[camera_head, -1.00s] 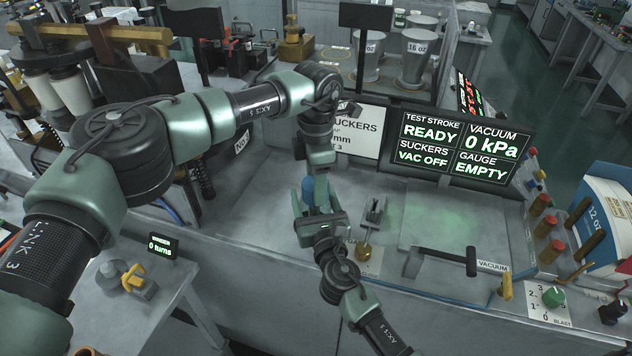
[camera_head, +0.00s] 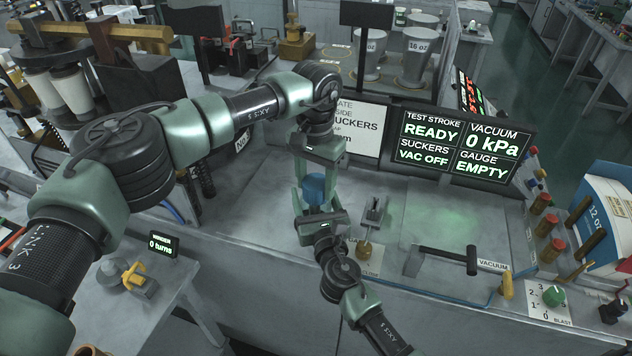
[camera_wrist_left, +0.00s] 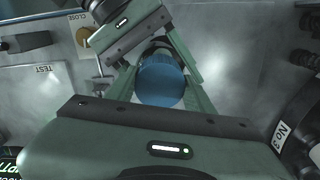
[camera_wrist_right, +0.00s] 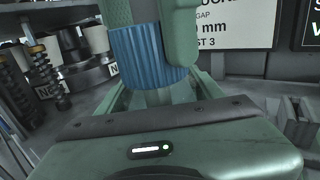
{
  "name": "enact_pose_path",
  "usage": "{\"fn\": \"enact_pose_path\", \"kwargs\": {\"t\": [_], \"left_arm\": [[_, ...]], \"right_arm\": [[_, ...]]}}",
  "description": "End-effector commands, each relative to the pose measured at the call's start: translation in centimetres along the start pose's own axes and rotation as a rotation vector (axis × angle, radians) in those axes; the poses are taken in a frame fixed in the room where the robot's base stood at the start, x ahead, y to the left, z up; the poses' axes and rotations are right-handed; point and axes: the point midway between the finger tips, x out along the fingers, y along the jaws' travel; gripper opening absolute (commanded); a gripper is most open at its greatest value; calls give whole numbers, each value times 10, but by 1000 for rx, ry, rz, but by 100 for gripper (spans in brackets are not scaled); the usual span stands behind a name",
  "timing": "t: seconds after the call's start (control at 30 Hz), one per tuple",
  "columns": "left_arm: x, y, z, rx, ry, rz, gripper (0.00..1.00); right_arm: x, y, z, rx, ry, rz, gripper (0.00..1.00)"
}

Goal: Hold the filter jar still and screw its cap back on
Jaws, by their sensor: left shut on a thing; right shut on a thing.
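The blue ribbed cap (camera_head: 314,186) is at the middle of the head view, upright over the filter jar. My left gripper (camera_head: 317,178) comes down from above and is shut on the cap, with a finger on either side. The cap's round top (camera_wrist_left: 161,82) faces the left wrist camera. My right gripper (camera_wrist_right: 152,92) reaches in from the front, below the cap, and is shut on the filter jar (camera_wrist_right: 158,97). Most of the jar is hidden by the cap and fingers. I cannot tell how far the cap is seated on the jar.
A black lever (camera_head: 445,256) and a small brass-based fixture (camera_head: 366,235) stand right of the grippers. Behind are a sign (camera_head: 358,128) and a display (camera_head: 458,148) reading READY and VAC OFF. The grey plate (camera_head: 440,215) is clear.

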Motion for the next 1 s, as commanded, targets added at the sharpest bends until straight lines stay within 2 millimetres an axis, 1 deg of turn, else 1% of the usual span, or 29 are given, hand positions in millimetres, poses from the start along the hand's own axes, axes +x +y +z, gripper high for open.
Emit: {"fn": "enact_pose_path", "kwargs": {"t": [0.03, 0.1, 0.17, 0.47, 0.5, 0.53, 0.57, 0.87, 1.0], "left_arm": [[-1, 0, 0, 62, 1, 0, 14], [-1, -1, 0, 129, 1, 0, 14], [-1, -1, 0, 161, 1, 0, 14], [-1, -1, 0, 173, 2, 0, 14], [-1, -1, 0, 172, 2, 0, 64], [-1, -1, 0, 172, 2, 0, 72], [-1, -1, 0, 172, 2, 0, 74], [-1, -1, 0, 171, 1, 0, 74], [-10, -1, -1, 171, 2, 0, 74]], "right_arm": [[0, 0, -2, 0, 3, 0, 0], [0, 0, -2, 0, 3, 0, 0], [0, 0, -2, 0, 3, 0, 0], [0, 0, -2, 0, 3, 0, 0], [0, 0, -2, 0, 3, 0, 0], [0, 0, -2, 0, 3, 0, 0], [0, 0, -2, 0, 3, 0, 0], [0, 0, -2, 0, 3, 0, 0], [0, 0, -2, 0, 3, 0, 0]]}}
